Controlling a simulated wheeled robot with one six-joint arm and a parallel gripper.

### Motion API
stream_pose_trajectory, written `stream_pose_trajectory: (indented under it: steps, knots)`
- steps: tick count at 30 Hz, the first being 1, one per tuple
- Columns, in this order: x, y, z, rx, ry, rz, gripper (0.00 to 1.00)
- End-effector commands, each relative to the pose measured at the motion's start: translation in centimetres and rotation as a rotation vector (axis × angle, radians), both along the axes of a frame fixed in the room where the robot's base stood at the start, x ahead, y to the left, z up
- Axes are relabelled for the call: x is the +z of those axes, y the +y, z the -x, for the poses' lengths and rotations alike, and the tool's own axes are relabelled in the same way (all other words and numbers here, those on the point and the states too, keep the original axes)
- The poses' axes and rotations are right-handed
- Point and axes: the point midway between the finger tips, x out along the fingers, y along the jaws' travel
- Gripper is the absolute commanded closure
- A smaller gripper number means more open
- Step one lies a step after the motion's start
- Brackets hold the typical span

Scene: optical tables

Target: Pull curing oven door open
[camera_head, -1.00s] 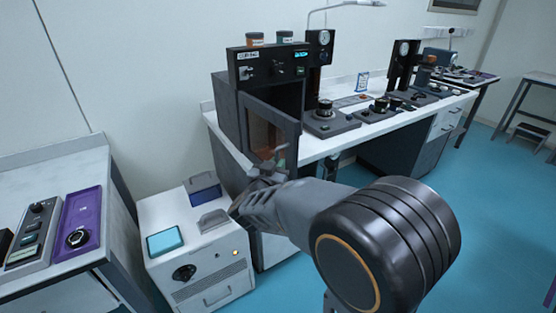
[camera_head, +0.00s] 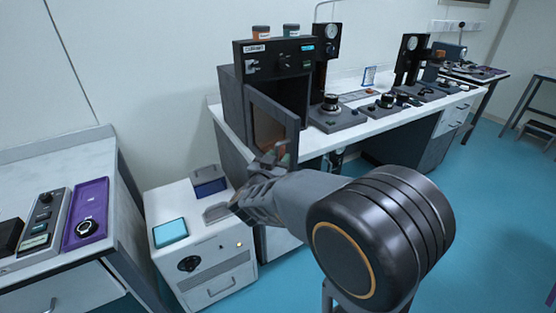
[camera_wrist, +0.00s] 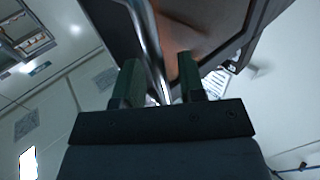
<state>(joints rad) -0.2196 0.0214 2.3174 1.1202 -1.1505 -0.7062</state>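The curing oven (camera_head: 229,112) is a dark box on the white bench, with a black control panel on top. Its door (camera_head: 288,125), a dark frame around an amber window, stands partly open toward me. My gripper (camera_head: 275,155) is at the free edge of the door. In the wrist view my gripper (camera_wrist: 160,80) has its two green-padded fingers apart. The door's metal handle bar (camera_wrist: 146,38) runs between them, closer to the left finger, with a gap visible at the right finger. The door's amber window (camera_wrist: 185,38) is above the fingers.
A white cabinet (camera_head: 217,262) with a cyan pad stands on the floor below the oven. A side table with a purple tray (camera_head: 86,222) is at left. Gauge stands and instruments (camera_head: 338,115) line the bench at right. Blue floor (camera_head: 485,215) is clear at right.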

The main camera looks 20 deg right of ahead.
Motion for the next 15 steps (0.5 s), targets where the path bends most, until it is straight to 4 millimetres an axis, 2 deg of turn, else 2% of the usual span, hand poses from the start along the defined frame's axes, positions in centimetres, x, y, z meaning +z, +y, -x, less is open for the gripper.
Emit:
stream_pose_trajectory:
  steps: [8, 15]
  knots:
    - [0.0, 1.0, 0.9, 0.002, 0.0, -0.001, 0.63]
    - [0.0, 4.3, 4.4, 0.007, 0.001, -0.001, 0.63]
